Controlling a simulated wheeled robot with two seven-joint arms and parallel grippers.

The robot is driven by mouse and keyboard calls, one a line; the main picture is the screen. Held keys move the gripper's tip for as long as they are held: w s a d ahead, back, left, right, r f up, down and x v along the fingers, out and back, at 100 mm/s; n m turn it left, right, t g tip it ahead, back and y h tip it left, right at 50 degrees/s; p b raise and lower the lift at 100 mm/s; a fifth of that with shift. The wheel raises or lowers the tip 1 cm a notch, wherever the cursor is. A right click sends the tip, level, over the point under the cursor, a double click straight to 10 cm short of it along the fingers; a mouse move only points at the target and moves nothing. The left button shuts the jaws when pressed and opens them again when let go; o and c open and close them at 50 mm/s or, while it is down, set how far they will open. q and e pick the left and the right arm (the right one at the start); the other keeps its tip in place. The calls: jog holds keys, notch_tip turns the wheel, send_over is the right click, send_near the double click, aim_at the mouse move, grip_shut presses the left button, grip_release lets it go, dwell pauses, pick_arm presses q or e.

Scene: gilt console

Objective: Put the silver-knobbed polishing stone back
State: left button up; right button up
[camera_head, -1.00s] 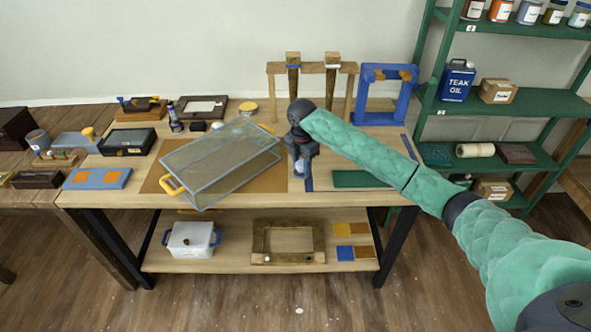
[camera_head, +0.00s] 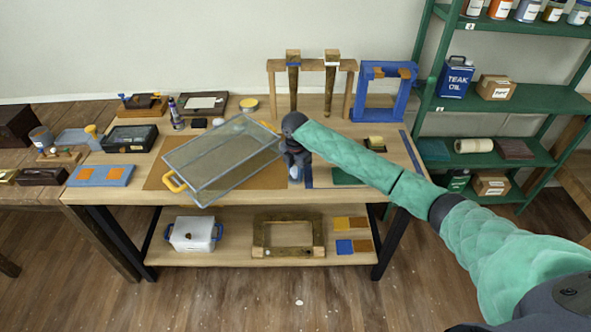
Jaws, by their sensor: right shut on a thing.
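My right gripper (camera_head: 296,168) points down over the middle of the workbench, right of the clear cover. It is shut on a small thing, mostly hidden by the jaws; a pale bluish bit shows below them. I cannot tell whether this is the silver-knobbed polishing stone, as no silver knob shows clearly. The clear box-shaped cover (camera_head: 225,160) with a yellow handle sits askew on a brown mat (camera_head: 157,178). A dark green mat (camera_head: 346,177) lies right of the gripper, partly behind my arm. My left gripper is not in view.
A wooden frame (camera_head: 312,66) with two hanging tools and a blue frame (camera_head: 375,90) stand at the back. A small dark-and-yellow block (camera_head: 375,143) sits behind my arm. Green shelves (camera_head: 510,105) stand right.

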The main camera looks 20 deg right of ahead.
aim_at(295, 170)
jog(key=o, duration=0.9)
jog(key=shift+f, duration=0.1)
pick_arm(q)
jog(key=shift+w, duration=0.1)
pick_arm(e)
jog(key=shift+o, duration=0.2)
jog(key=shift+r, duration=0.3)
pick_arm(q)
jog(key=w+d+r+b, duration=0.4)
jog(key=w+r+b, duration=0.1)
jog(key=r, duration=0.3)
pick_arm(e)
notch_tip(295, 170, up, 12)
jog(key=shift+f, duration=0.15)
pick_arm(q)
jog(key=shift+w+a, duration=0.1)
